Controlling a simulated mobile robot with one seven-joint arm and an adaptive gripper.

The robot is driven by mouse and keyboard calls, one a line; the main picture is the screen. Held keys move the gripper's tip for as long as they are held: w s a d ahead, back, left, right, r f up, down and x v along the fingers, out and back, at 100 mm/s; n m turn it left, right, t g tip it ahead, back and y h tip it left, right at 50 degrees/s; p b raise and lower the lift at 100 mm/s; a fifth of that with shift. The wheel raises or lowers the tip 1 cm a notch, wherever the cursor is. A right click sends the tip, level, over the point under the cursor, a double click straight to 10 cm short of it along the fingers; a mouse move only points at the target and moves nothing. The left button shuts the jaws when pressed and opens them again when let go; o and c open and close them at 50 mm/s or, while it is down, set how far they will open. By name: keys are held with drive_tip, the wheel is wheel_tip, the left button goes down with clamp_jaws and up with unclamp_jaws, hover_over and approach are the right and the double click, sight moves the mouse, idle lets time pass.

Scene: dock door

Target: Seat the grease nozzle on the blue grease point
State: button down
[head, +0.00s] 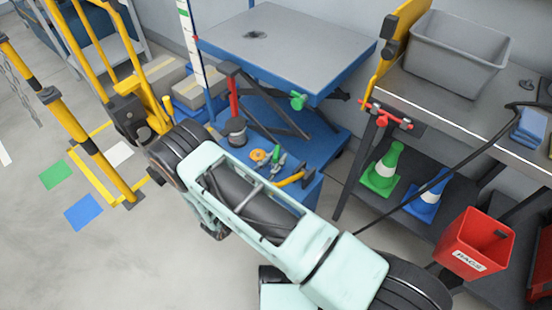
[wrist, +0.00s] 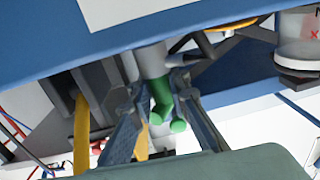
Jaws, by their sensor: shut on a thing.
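In the wrist view the two fingers of my gripper (wrist: 161,84) are closed in from both sides on a narrow piece, which I take to be the grease nozzle. A grey cylinder (wrist: 151,60) and a bent green part (wrist: 160,105) show between the fingers. I cannot tell which of these belongs to the nozzle. A blue panel (wrist: 110,35) lies just above the fingertips. No blue grease point can be made out in either view.
The lift table (head: 290,45) has a blue base; an orange knob (head: 258,155) and a yellow handle (head: 291,179) show there. A black hose (head: 440,178) runs from the bench past my arm. Cones (head: 383,170) and a red bin (head: 474,243) stand at right. Floor at left is partly open.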

drive_tip(key=shift+f, duration=0.25)
drive_tip(key=c, duration=2.1)
unclamp_jaws()
drive_tip(key=shift+b+v, duration=0.75)
drive_tip(key=shift+v, duration=4.8)
drive_tip(key=shift+d, duration=0.1)
